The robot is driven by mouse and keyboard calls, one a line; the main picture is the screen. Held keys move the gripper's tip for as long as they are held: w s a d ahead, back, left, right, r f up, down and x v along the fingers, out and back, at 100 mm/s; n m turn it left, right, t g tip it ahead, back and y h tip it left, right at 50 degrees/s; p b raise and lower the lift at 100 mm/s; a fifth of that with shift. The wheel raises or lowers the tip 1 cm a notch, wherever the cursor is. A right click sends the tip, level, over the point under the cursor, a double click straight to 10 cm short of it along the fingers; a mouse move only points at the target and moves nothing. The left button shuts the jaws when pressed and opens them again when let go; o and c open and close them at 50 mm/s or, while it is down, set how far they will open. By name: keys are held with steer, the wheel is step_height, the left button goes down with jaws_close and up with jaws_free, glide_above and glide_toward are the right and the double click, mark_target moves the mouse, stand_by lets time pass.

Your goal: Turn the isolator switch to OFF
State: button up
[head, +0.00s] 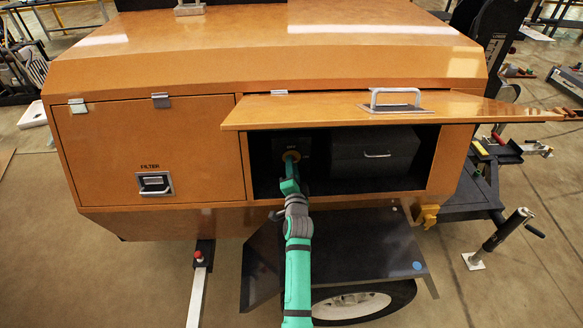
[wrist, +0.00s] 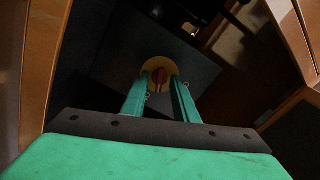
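The isolator switch is a red handle (wrist: 159,78) on a round yellow plate (wrist: 157,67), set on a dark panel (wrist: 120,50) inside the open compartment. My gripper (head: 290,168) reaches into the compartment. In the wrist view the two green fingers (wrist: 160,85) are apart, one on each side of the red handle, with their tips over the yellow plate. I cannot tell whether either finger touches the handle. The ON and OFF marks cannot be read.
The orange hatch (head: 340,108) is raised above the compartment opening. A dark box with a handle (head: 375,152) stands to the right of the switch. The closed FILTER door (head: 110,160) is on the left. A dark fender (head: 375,250) lies below my arm.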

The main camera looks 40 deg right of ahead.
jaws_close()
steer(key=shift+a, duration=0.1)
steer(key=shift+n, duration=6.5)
steer(key=shift+r, duration=0.1)
